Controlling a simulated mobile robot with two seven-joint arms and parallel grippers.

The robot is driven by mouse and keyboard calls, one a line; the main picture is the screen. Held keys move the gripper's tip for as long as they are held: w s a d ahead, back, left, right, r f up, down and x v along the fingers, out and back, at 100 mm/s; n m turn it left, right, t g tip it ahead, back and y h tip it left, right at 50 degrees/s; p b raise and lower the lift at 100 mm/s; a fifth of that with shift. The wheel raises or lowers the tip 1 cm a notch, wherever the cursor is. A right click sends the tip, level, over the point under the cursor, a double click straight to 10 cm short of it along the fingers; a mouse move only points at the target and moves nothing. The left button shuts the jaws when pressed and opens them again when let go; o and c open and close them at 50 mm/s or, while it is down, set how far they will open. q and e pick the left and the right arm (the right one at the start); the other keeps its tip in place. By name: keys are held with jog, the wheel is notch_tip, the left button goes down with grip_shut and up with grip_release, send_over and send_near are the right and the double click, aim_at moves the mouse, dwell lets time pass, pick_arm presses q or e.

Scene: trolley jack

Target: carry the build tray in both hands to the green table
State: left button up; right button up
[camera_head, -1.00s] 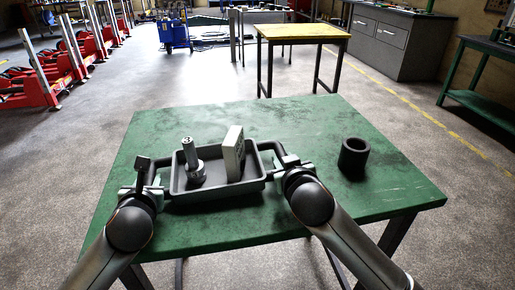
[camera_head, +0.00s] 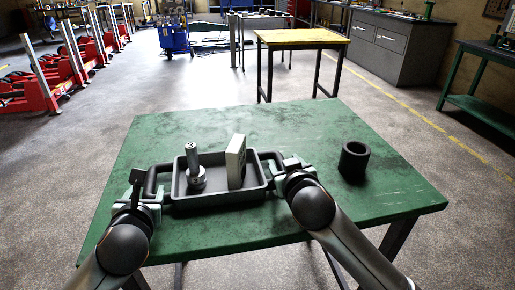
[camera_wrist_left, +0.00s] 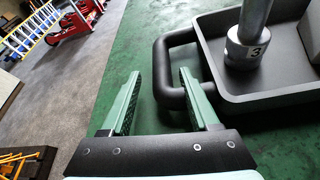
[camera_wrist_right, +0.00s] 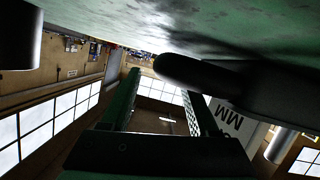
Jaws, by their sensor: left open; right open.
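The build tray (camera_head: 220,203), dark grey and shallow, rests on the green table (camera_head: 210,235). It holds an upright metal post (camera_head: 194,172) and a light block (camera_head: 235,160) marked "MM" in the right wrist view (camera_wrist_right: 232,122). My left gripper (camera_head: 147,190) is open at the tray's left handle (camera_head: 152,178); the left wrist view shows the handle's outer bar (camera_wrist_left: 162,70) between the fingertips, without clear contact. My right gripper (camera_head: 288,168) is open at the right handle (camera_head: 268,157); the right wrist view shows that dark handle (camera_wrist_right: 185,72) by the fingertips, partly hiding them.
A dark hollow cylinder (camera_head: 353,160) stands on the green table to the right of the tray. A yellow-topped table (camera_head: 303,37) stands beyond. Red trolley jacks (camera_head: 65,75) line the left. The floor (camera_head: 400,120) between is clear.

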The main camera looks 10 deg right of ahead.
pick_arm(q)
jog(key=shift+a+v, duration=0.15)
jog(key=shift+v, duration=1.05)
jog(key=shift+a+v, duration=0.1)
jog(key=shift+v, duration=1.05)
pick_arm(e)
jog(key=shift+s+f+g, duration=0.15)
jog(key=shift+f+g, duration=0.05)
jog(key=shift+f, duration=0.7)
jog(key=shift+s+f+g, duration=0.15)
jog(key=shift+f+g, duration=0.05)
jog(key=shift+f, duration=0.65)
pick_arm(q)
jog(key=shift+w+f, duration=0.2)
pick_arm(e)
jog(key=shift+s+a+r, duration=0.15)
jog(key=shift+s+r, duration=0.1)
jog(key=shift+s, duration=0.1)
pick_arm(q)
jog(key=shift+d+r, duration=0.15)
jog(key=shift+r, duration=0.1)
pick_arm(e)
jog(key=shift+t, duration=0.4)
jog(key=s+r, duration=0.2)
jog(key=s, duration=0.1)
jog(key=s+r, duration=0.3)
jog(key=shift+s+r, duration=0.15)
jog(key=shift+r, duration=0.1)
